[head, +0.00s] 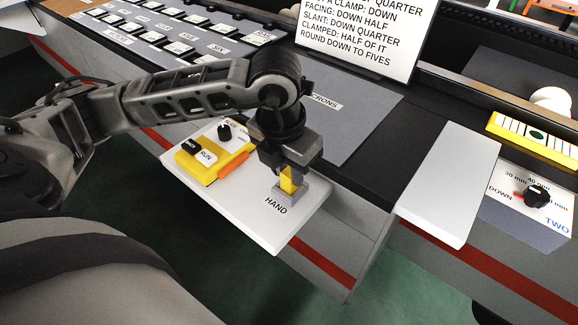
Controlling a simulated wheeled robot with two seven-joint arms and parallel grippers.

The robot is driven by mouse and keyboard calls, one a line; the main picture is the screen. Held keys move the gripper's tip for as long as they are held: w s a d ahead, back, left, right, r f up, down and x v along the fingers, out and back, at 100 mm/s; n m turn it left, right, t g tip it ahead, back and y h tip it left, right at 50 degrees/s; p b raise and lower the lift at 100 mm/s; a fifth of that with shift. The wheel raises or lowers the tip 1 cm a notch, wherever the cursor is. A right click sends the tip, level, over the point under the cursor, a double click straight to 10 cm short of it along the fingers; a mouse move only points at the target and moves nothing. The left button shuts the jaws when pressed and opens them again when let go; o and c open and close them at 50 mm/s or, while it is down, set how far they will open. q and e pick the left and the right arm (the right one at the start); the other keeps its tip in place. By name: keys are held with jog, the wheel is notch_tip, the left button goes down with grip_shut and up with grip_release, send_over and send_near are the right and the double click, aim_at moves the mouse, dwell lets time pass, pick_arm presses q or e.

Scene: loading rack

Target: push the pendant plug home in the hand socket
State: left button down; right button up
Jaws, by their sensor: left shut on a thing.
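The yellow plug (288,183) is in my left gripper (288,170), which points down and is shut on it. The plug is at the grey hand socket (291,193), on a white panel (262,232) beside the printed word HAND. The plug's lower end meets the socket from this view; how deep it sits cannot be told. The yellow pendant (196,167), with a RUN button, a black button and an orange edge, lies on the same panel to the left. My right gripper is not in view.
A black knob (225,132) stands behind the pendant. A labelled key board (170,35) is at the back left and a printed sign (362,30) at the back. A white block (450,182) and a box with a dial (530,205) stand to the right.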

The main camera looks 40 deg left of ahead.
pick_arm(q)
jog(key=c, duration=1.1)
grip_release()
jog(key=shift+c, duration=0.2)
jog(key=shift+r, duration=0.35)
notch_tip(320, 180, up, 15)
jog(key=s+p, duration=0.1)
jog(key=s, duration=0.1)
jog(key=shift+s, duration=0.15)
jog(key=shift+a, duration=0.1)
